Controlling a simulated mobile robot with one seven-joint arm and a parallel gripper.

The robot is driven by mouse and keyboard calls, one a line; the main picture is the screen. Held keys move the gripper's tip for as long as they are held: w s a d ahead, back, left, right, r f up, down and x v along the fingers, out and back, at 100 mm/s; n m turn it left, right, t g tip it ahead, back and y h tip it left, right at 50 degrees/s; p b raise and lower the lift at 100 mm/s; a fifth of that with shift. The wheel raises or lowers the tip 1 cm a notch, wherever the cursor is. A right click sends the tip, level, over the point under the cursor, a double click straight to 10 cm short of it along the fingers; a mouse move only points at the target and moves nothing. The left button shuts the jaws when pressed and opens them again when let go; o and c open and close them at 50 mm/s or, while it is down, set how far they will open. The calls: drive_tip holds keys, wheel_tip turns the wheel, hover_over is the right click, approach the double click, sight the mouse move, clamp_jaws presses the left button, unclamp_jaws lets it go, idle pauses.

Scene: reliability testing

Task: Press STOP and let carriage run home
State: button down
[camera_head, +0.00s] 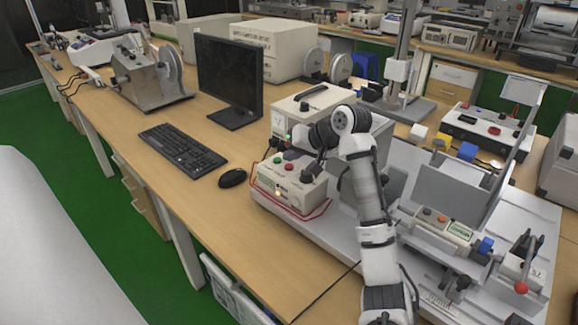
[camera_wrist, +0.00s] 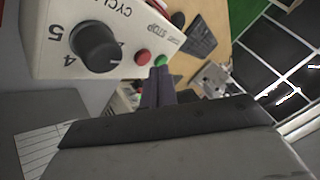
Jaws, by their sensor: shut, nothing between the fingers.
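The control box (camera_head: 284,184) is beige and stands on the bench near the middle. Its top has a red STOP button (camera_head: 289,167), a green button (camera_head: 277,160) and a black knob. The wrist view shows the red button (camera_wrist: 143,57) beside the green button (camera_wrist: 160,61) and the knob (camera_wrist: 95,47), with "STOP" lettering nearby. My gripper (camera_wrist: 157,72) is shut and empty, its dark fingertips close to both buttons. Whether they touch either is unclear. In the head view my gripper (camera_head: 318,170) is above the box. I cannot tell which part is the carriage.
A monitor (camera_head: 230,80), keyboard (camera_head: 183,148) and mouse (camera_head: 232,178) lie left of the box. Red wire runs around its base. A grey-plated machine (camera_head: 450,180) with a red-knobbed lever (camera_head: 521,287) stands right of my arm. The bench front left of the box is clear.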

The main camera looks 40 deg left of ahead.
sight(292, 169)
drive_tip(key=shift+f, duration=0.2)
idle(0.6)
drive_tip(key=shift+f, duration=0.25)
drive_tip(key=shift+f, duration=0.4)
idle(0.7)
drive_tip(key=shift+r+p, duration=0.15)
drive_tip(key=shift+p, duration=0.2)
drive_tip(key=shift+r+p, duration=0.7)
drive_tip(key=shift+p, duration=0.15)
wheel_tip(292, 169, up, 5)
drive_tip(key=p, duration=0.5)
